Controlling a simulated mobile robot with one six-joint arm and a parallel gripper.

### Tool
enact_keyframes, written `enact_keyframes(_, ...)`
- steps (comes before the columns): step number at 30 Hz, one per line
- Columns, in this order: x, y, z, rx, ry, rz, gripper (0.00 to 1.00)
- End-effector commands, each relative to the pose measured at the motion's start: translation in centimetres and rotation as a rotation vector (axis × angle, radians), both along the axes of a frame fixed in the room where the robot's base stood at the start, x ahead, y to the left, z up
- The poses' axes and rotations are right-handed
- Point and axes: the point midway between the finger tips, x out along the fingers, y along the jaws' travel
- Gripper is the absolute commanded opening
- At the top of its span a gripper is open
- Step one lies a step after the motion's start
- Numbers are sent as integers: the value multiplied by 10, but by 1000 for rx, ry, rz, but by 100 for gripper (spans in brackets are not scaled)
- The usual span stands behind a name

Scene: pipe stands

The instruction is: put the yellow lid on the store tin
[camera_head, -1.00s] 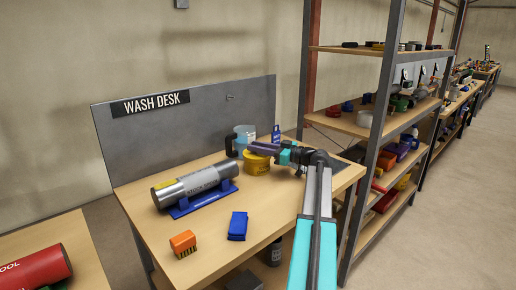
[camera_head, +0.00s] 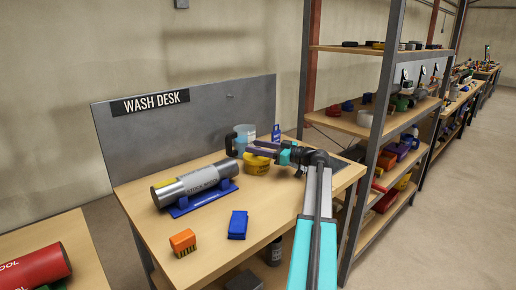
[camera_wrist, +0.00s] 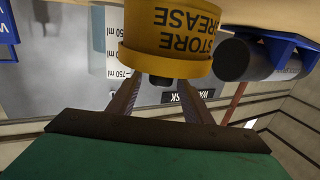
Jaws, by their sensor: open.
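The yellow store tin (camera_head: 257,169) stands on the wash desk, partly hidden by my gripper in the head view. The wrist view is upside down and shows the tin (camera_wrist: 175,18) close up, with "STORE GREASE" on its side. A wider yellow band with a dark knob, the yellow lid (camera_wrist: 165,63), sits against the tin's top end and looks about level. My gripper (camera_wrist: 162,86) is open, its two fingers apart on either side of the knob. In the head view my gripper (camera_head: 250,148) is just above the tin.
A pale blue measuring jug (camera_head: 243,136) stands close behind the tin, and a blue bottle (camera_head: 276,134) is behind it. A silver stock cylinder (camera_head: 190,186) lies on a blue cradle to the left.

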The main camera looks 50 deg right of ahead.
Motion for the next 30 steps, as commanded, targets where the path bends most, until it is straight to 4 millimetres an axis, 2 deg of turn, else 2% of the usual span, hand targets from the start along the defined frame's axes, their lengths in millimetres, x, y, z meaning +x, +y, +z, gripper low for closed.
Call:
enact_keyframes(5,-4,-2,-2,2,2,-1,46)
enact_keyframes(11,-21,-7,-2,2,2,-2,46)
enact_keyframes(30,-115,-39,-2,0,2,-4,46)
